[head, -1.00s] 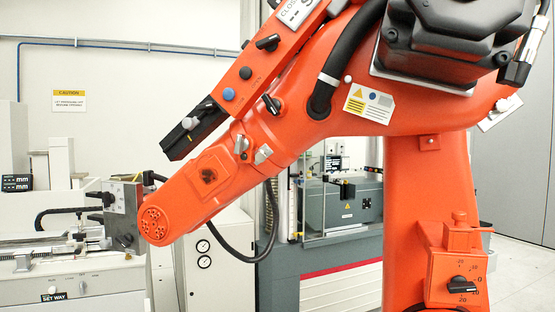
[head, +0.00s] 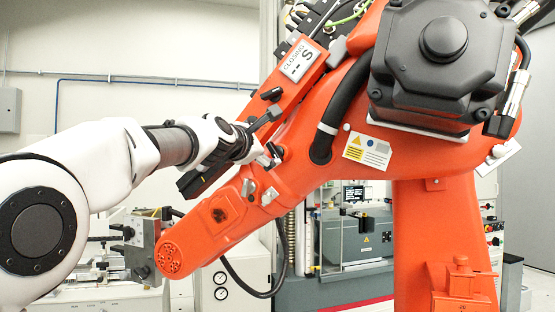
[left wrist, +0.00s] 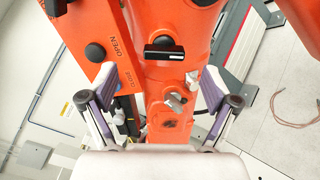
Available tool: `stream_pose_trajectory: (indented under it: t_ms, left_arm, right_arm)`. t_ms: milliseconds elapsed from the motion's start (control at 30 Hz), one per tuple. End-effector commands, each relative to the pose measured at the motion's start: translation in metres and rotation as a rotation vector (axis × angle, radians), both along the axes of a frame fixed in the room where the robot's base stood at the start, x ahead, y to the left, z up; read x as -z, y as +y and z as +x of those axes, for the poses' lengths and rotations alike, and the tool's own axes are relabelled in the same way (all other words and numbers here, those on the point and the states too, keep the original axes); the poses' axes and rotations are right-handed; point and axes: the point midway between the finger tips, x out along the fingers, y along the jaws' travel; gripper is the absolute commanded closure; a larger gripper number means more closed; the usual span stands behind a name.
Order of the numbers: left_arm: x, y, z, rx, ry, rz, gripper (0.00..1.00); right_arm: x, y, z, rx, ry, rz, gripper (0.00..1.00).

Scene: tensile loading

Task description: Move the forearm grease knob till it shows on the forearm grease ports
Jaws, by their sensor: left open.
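The orange robot forearm (head: 222,205) slopes down to the left. A black bar-shaped knob with a white line (left wrist: 164,50) sits on it, seen above and between my fingertips in the left wrist view. In the head view that knob is mostly hidden by my left gripper (head: 270,137). My left gripper (left wrist: 160,88) is open and empty, with its fingers apart on either side of the forearm. Two grey knobs (left wrist: 175,101) (left wrist: 192,80) sit lower on the forearm. I cannot read which knob or marks belong to the grease ports. My right gripper is not in view.
An orange control bar runs beside the forearm with a black button (left wrist: 95,52) marked OPEN. A black knob (head: 271,94) sits on the bar. A dark hose (head: 344,95) and a black motor housing (head: 440,60) lie to the right. A metal block (head: 142,248) is near the forearm's tip.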

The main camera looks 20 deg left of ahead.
Motion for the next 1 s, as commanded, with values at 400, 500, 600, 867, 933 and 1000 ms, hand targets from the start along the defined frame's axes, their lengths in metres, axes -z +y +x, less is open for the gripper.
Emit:
stream_pose_trajectory:
  t_ms: [400, 500, 600, 867, 933, 1000]
  left_arm:
    - [-0.002, -0.007, 0.07, -0.001, 0.005, 0.002, 0.12]
    - [0.001, -0.007, 0.076, -0.002, 0.005, 0.0, 0.12]
    - [0.003, -0.008, 0.077, -0.002, 0.005, 0.0, 0.12]
    - [0.004, -0.008, 0.077, -0.001, 0.005, 0.002, 0.66]
    - [0.004, -0.008, 0.077, -0.001, 0.005, 0.002, 0.73]
    - [0.004, -0.008, 0.077, -0.001, 0.005, 0.002, 0.73]
  right_arm:
    - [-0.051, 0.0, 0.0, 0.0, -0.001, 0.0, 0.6]
    - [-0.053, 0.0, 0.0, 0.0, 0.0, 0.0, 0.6]
    - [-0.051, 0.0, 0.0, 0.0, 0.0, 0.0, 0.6]
    - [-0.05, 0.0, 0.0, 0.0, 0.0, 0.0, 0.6]
    - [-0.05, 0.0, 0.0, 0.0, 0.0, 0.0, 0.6]
    - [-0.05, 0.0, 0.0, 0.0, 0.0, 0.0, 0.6]
